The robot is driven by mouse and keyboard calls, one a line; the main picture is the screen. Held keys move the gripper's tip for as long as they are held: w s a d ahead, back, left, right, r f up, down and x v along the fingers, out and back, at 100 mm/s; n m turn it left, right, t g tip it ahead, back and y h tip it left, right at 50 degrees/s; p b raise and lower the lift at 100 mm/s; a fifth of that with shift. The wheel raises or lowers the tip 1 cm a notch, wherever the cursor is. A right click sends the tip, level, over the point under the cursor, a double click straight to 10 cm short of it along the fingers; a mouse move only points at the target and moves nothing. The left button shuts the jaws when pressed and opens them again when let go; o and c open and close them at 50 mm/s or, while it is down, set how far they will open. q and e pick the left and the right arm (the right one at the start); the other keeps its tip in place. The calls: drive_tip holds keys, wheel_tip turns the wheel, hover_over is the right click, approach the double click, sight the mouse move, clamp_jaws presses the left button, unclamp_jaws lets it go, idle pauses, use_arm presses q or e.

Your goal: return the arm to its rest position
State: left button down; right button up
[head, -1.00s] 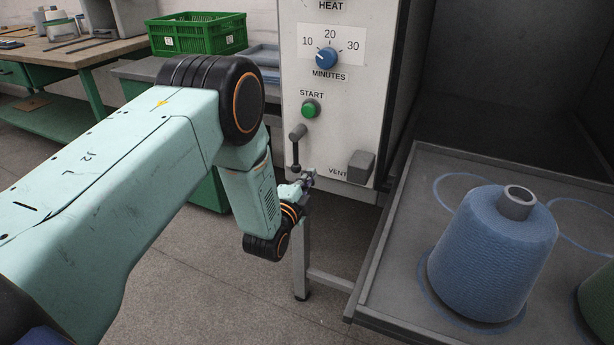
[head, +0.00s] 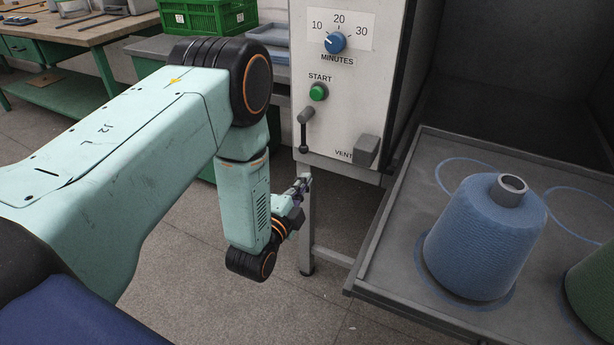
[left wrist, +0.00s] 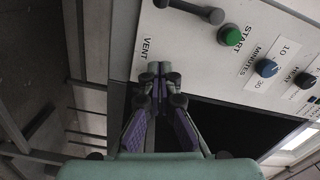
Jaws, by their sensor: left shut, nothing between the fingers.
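My left arm (head: 115,150) reaches in from the left in the head view, with its forearm bent down. My left gripper (head: 304,184) is small there, just below the lower edge of the white control panel (head: 312,135), and looks apart from it. In the left wrist view the gripper (left wrist: 160,70) is shut, its fingertips together with nothing between them. The VENT lettering of the panel shows beside the fingertips there. My right gripper is not in view.
The panel carries a dial (head: 335,42), a green START button (head: 319,92) and a lever (head: 305,130). A grey tray (head: 385,255) with a blue yarn cone (head: 485,235) stands at the right. A green crate (head: 208,16) is behind. Open floor lies below the arm.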

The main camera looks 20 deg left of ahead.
use_arm(q)
drive_tip(key=shift+f, duration=0.1)
idle(0.3)
drive_tip(key=s+d+f+n+g, duration=0.1)
drive_tip(key=s+f+n+g, duration=0.75)
drive_tip(key=s+f, duration=0.4)
drive_tip(key=s+f+n+g, duration=0.1)
drive_tip(key=s+n+g, duration=0.2)
drive_tip(key=s, duration=0.9)
drive_tip(key=s+d+f+n+g, duration=0.1)
drive_tip(key=s+n+g, duration=0.3)
drive_tip(key=s, duration=0.9)
drive_tip(key=shift+s+d+f+g, duration=0.25)
drive_tip(key=shift+f+g, duration=0.3)
drive_tip(key=shift+g, duration=0.6)
